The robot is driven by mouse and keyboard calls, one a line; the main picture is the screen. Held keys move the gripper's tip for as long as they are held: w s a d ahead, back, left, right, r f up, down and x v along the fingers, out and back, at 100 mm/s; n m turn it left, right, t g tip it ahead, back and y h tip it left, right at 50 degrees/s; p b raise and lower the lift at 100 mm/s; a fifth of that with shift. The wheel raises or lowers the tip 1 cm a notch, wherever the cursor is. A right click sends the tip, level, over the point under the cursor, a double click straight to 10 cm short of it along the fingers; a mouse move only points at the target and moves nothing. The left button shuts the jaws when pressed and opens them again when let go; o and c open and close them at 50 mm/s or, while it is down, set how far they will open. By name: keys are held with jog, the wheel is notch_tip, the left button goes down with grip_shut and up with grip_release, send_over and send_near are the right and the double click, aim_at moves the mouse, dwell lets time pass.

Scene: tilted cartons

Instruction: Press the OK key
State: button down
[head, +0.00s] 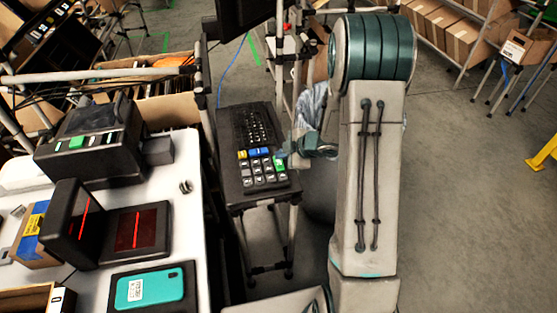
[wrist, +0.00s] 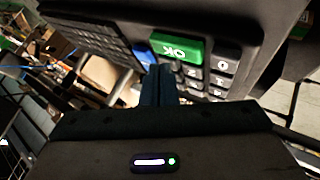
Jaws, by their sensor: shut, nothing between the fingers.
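The green OK key (head: 279,164) sits at the right edge of the key block on a black keypad terminal (head: 232,188). In the wrist view, the OK key (wrist: 176,48) shows its lettering upside down, between a blue key (wrist: 143,54) and dark number keys. My gripper (head: 286,155) is at the right side of the terminal, close to the OK key. In the wrist view, my gripper's fingers (wrist: 158,70) are together and empty, their tips just below the OK key's lower left part in the picture. I cannot tell whether they touch it.
The terminal stands on a thin pole frame. A white table (head: 190,220) at the left holds a label printer (head: 95,140), a scanner with red lines (head: 70,222) and a teal phone (head: 150,290). A dark monitor (head: 245,18) hangs above the terminal. Open floor lies at the right.

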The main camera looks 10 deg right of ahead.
aim_at(282, 164)
jog(key=shift+r, duration=0.1)
notch_tip(282, 164, up, 5)
jog(key=p, duration=0.5)
dwell(0.8)
